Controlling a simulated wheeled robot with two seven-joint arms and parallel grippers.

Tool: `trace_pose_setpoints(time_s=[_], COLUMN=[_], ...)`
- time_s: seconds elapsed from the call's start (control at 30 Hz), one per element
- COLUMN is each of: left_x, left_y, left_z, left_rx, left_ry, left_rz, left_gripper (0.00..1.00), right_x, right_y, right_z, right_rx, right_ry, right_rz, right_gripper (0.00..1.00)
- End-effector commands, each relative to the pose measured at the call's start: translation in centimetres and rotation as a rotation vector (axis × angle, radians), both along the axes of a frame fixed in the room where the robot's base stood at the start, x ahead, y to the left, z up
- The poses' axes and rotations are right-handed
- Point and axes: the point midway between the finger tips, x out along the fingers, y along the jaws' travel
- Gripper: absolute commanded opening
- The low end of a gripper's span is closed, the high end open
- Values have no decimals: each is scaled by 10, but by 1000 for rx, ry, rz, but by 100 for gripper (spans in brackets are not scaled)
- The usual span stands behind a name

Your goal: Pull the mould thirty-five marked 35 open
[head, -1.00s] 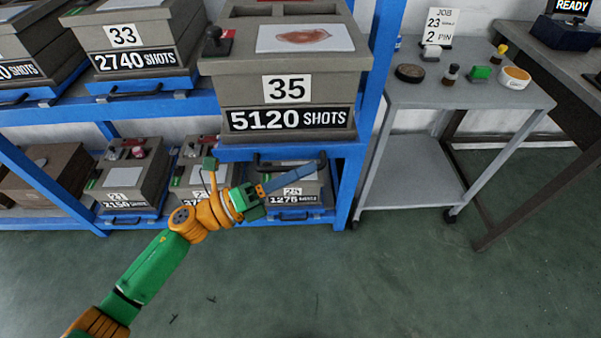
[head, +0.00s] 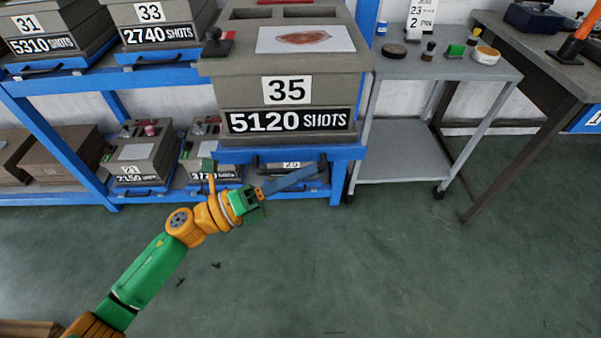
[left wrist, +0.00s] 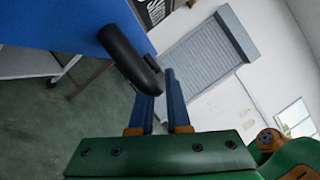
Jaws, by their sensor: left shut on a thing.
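Mould 35 (head: 290,90) is a grey-brown block with a "35" label and a "5120 SHOTS" plate, in the middle of the head view. It sits on a blue tray (head: 232,154) that stands out in front of the rack. My left gripper (head: 316,172) is below the tray's front edge with its blue fingers pointing right. It is shut on the tray's black bar handle (left wrist: 128,55), which passes between the blue fingers in the left wrist view (left wrist: 168,88). In the head view the handle is mostly hidden. My right gripper is not in view.
Moulds 33 (head: 150,15) and 31 (head: 45,30) stand left on the blue rack (head: 60,165), with more moulds on the lower shelf. A grey trolley (head: 400,150) with small items stands close on the right, beside a workbench (head: 535,65). The green floor (head: 400,270) in front is clear.

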Motion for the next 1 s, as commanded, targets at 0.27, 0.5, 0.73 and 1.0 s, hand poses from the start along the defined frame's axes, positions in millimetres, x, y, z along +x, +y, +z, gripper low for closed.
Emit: trace_pose_setpoints(time_s=[0.27, 0.5, 0.73, 1.0], left_x=[0, 0, 0, -16], left_y=[0, 0, 0, 46], left_z=[9, 5, 3, -12], left_rx=[-15, -8, -5, -2], left_ry=[-13, -7, -3, -3], left_rz=[-3, -2, -1, 1], left_gripper=[23, 45, 45, 45], right_x=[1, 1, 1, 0], right_y=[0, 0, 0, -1], right_z=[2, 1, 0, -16], right_rx=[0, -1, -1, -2], right_ry=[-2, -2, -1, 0], right_rz=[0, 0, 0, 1], right_gripper=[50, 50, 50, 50])
